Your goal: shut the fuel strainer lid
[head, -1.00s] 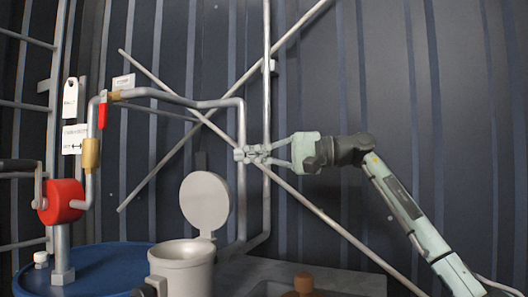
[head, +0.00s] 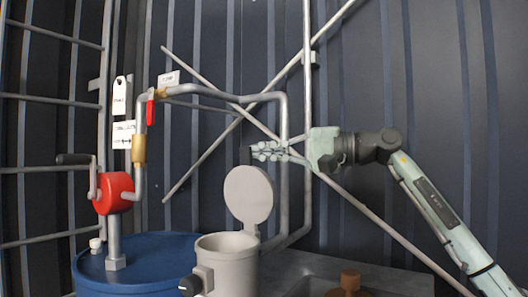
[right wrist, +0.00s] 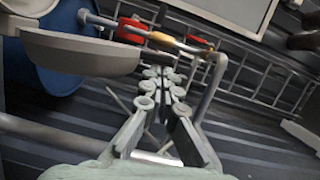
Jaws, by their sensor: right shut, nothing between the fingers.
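The fuel strainer is a grey cup-shaped body (head: 227,264) at the bottom middle of the head view. Its round grey lid (head: 248,194) stands open, upright on a hinge at the body's right rear. In the right wrist view the lid (right wrist: 78,54) shows nearly edge-on at the upper left, beside the fingers. My right gripper (head: 258,152) is shut and empty, pointing left just above the lid's top edge in the head view. A gap shows between them; depth is hard to judge. Its fingers (right wrist: 160,78) also show closed in the right wrist view. My left gripper is not in view.
A grey pipe (head: 284,190) rises behind the lid, near my right gripper. A red hand pump (head: 114,193) stands on a blue drum (head: 95,272) at the left. An orange-brown knob (head: 350,280) sits at the lower right. Thin diagonal bars cross the corrugated wall.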

